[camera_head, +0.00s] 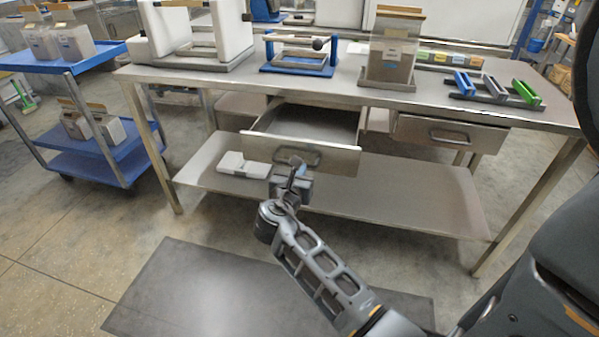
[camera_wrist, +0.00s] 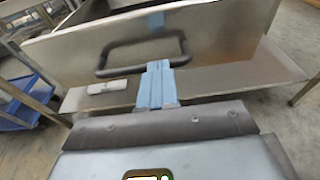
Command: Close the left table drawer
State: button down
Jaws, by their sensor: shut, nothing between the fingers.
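The left table drawer (camera_head: 301,150) hangs under the metal workbench and is pulled out, with its empty inside showing. Its front panel also fills the upper part of the wrist view (camera_wrist: 215,40). A dark bar handle (camera_head: 311,156) sits on the panel; it shows in the wrist view (camera_wrist: 122,50) too. My gripper (camera_head: 296,164) is in front of the panel at the handle, its fingers together and empty. In the wrist view its blue-grey fingers (camera_wrist: 156,80) overlap the handle's right end. I cannot tell whether they touch the handle or panel.
The right drawer (camera_head: 452,133) is in the same bench. White items (camera_head: 243,166) lie on the lower shelf (camera_head: 400,192). A blue cart (camera_head: 95,158) stands at left. A dark mat (camera_head: 200,290) lies on the floor. Fixtures and a bin (camera_head: 390,60) stand on the bench top (camera_head: 215,80).

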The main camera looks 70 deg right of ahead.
aim_at(318, 138)
jog(key=r+x, duration=0.1)
jog(key=x, duration=0.6)
jog(key=r+x, duration=0.1)
jog(key=x, duration=0.6)
jog(key=r+p+x, duration=0.1)
jog(key=r+x, duration=0.1)
jog(key=x, duration=0.6)
jog(key=shift+w+d, duration=0.1)
jog(key=shift+d, duration=0.3)
jog(key=shift+d+r, duration=0.2)
jog(key=shift+r, duration=0.1)
